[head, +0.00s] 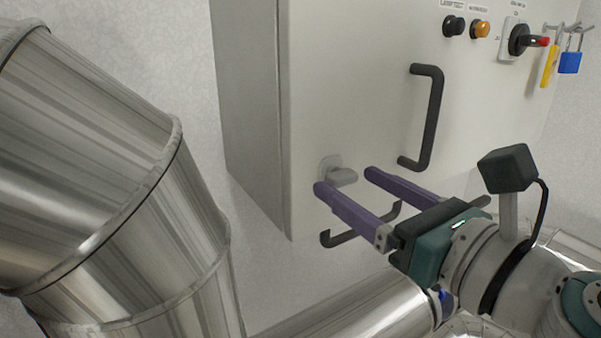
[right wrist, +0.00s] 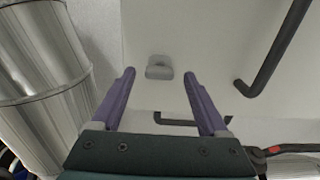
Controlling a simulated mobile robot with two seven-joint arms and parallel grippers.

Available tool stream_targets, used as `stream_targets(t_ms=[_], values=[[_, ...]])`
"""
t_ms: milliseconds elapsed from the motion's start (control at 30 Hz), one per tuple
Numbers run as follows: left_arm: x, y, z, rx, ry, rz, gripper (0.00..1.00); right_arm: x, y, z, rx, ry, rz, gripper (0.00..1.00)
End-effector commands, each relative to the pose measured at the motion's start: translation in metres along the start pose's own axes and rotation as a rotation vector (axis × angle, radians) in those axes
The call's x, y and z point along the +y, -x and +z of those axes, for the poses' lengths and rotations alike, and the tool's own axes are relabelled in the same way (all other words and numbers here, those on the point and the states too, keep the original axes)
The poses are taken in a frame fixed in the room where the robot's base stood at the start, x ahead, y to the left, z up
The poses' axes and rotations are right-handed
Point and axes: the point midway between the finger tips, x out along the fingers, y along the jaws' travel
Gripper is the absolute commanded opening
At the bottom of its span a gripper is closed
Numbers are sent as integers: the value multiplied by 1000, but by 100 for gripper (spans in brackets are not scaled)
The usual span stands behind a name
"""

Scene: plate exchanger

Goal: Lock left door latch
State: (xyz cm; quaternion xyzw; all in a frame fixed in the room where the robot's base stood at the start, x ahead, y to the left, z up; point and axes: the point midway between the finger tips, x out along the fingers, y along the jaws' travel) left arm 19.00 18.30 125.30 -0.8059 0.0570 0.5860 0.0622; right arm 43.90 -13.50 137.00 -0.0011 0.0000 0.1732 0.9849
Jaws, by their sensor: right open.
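The left door latch (head: 338,174) is a small light-grey turn handle low on the left side of a pale cabinet door (head: 360,110). Its grip points right in the head view. My right gripper (head: 345,179) has two purple fingers spread apart, with nothing between them. In the head view its fingertips lie around the latch's outline, close to the door. In the right wrist view the latch (right wrist: 159,68) shows beyond and between the fingertips (right wrist: 158,77), apart from both. My left gripper is not in view.
A black door handle (head: 432,118) stands right of the latch, and another black handle (head: 345,238) lies below. Switches, a red-tipped rotary switch (head: 530,40) and padlocks (head: 570,62) are at upper right. Large shiny pipes (head: 120,200) fill the left and bottom.

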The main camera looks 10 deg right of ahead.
Motion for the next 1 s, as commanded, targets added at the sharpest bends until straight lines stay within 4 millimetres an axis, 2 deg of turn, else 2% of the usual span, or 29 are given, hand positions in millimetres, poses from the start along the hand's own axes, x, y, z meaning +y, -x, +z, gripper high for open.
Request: stream_targets(t_ms=[133,433,1000], values=[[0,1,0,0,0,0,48,0,-13,0,0,0,0,78],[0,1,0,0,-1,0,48,1,-15,0,0,-1,1,78],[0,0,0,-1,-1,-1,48,0,-15,0,0,-1,0,14]])
